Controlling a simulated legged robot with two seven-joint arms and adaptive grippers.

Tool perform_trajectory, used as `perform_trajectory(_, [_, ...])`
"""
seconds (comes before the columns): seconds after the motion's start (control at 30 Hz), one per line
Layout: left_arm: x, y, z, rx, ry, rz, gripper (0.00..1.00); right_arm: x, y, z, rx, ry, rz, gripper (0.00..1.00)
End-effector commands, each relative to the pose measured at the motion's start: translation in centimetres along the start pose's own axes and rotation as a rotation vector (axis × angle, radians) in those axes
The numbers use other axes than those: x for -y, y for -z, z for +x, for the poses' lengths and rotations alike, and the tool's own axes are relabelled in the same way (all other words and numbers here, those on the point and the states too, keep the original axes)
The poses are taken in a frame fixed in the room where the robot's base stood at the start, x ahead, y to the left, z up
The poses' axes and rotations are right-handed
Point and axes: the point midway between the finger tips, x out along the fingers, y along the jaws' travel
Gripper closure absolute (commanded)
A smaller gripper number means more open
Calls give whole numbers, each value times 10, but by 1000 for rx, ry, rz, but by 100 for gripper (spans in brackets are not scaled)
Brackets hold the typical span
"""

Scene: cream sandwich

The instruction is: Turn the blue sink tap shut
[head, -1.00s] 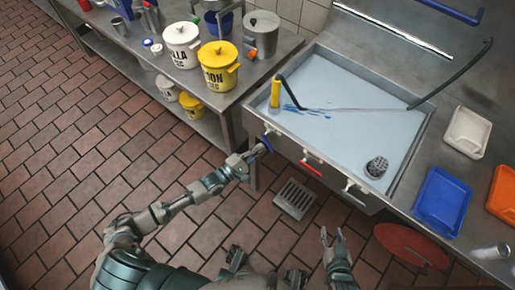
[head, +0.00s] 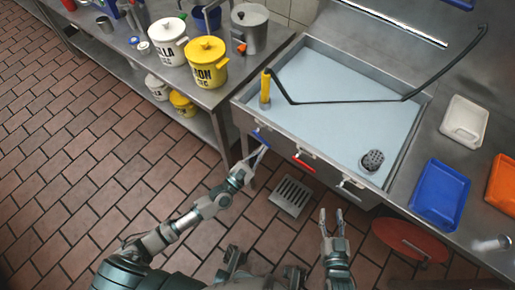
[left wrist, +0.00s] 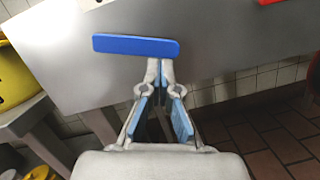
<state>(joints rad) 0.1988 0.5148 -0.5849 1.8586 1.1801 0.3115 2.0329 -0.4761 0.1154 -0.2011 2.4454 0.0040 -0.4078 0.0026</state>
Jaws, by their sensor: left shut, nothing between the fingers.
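The blue tap handle (head: 260,137) is a flat bar on the front face of the sink (head: 330,100). In the left wrist view the blue handle (left wrist: 135,45) lies nearly level across the grey front panel. My left gripper (head: 262,153) is just below the handle. In the left wrist view its fingertips (left wrist: 160,66) are together at the handle's lower edge, right of its middle, with nothing between them; contact is unclear. My right gripper (head: 332,213) is open and empty, away from the sink. A yellow post (head: 265,87) with a black spout stands in the sink.
A red handle (head: 303,163) and a white handle (head: 348,188) sit right of the blue one. A table (head: 222,95) with yellow and white pots stands left. Blue (head: 440,193) and white (head: 464,121) trays lie right. Floor is clear around the drain grate (head: 291,195).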

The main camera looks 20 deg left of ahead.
Motion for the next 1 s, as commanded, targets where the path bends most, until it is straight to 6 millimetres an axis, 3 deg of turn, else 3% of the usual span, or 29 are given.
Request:
perform_trajectory(0.4, [4,-16,4,2,-69,-271,100,2,1,2,-1,0,-1,60])
perform_trajectory(1.0, [5,-21,5,2,-88,-350,100,0,-1,2,11,-3,-1,60])
